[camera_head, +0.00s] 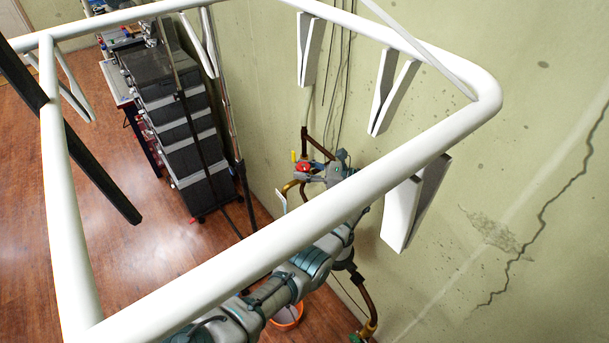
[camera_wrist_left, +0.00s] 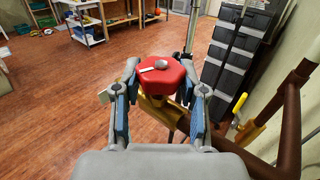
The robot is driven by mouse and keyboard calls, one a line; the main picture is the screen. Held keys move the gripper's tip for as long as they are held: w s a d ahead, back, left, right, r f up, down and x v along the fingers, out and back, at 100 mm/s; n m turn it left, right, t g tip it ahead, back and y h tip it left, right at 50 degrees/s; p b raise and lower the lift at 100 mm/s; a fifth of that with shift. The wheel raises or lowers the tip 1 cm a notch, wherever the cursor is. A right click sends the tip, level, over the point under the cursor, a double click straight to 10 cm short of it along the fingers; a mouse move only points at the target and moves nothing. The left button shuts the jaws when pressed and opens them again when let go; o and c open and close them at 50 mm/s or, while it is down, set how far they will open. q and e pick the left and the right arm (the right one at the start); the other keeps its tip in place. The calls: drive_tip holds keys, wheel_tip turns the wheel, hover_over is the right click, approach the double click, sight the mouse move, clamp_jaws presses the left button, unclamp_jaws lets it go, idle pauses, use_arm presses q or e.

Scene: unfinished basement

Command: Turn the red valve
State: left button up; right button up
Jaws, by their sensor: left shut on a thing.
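The red valve (camera_head: 302,167) is a small red knob on brass and brown pipework near the wall. In the left wrist view the red valve (camera_wrist_left: 160,75) is a faceted red wheel with a metal centre, mounted on a brass body. My right gripper is in neither view.
A yellow handle (camera_wrist_left: 240,103) sits on the pipework to the right of the valve. A brown vertical pipe (camera_wrist_left: 290,125) stands close by. Stacked black cases (camera_head: 180,130) stand by the wall. An orange bucket (camera_head: 288,318) is on the floor. White rails (camera_head: 300,228) cross the head view.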

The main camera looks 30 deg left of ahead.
sight(304, 165)
use_arm(q)
drive_tip(key=shift+f, duration=0.2)
idle(0.3)
drive_tip(key=o, duration=1.2)
drive_tip(key=shift+c, duration=0.2)
drive_tip(key=shift+w, duration=0.15)
drive_tip(key=shift+a, duration=0.1)
wheel_tip(304, 165, up, 10)
drive_tip(key=shift+f, duration=0.1)
